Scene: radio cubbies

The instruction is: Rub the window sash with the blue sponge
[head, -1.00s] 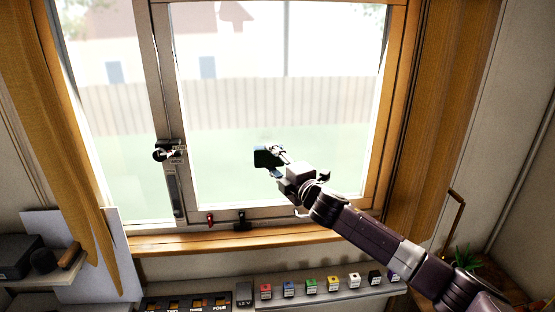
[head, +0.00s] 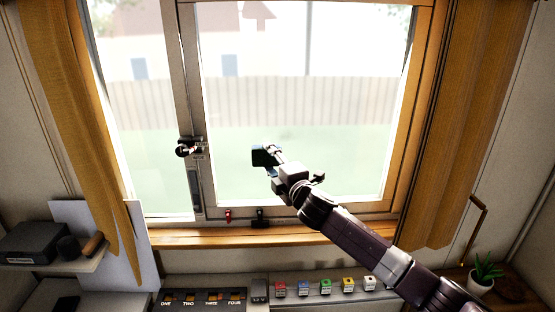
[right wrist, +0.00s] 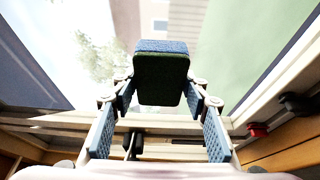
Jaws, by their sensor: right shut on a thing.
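My right gripper (head: 275,162) is shut on the blue sponge (head: 263,155) and holds it up in front of the window pane. In the right wrist view the sponge (right wrist: 161,74) sits between the fingertips of the gripper (right wrist: 161,92), with a blue top edge and a dark face. The window sash (head: 190,100) shows as a grey upright frame left of the sponge, around a bright pane. Whether the sponge touches the glass I cannot tell; it appears apart from the upright of the sash. My left gripper is not in view.
A black latch (head: 189,147) sticks out from the sash. A red clip (head: 228,216) and a black clip (head: 260,218) sit at the lower frame. Below are a shelf with coloured blocks (head: 325,286) and a potted plant (head: 484,273). Curtains (head: 460,120) hang at both sides.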

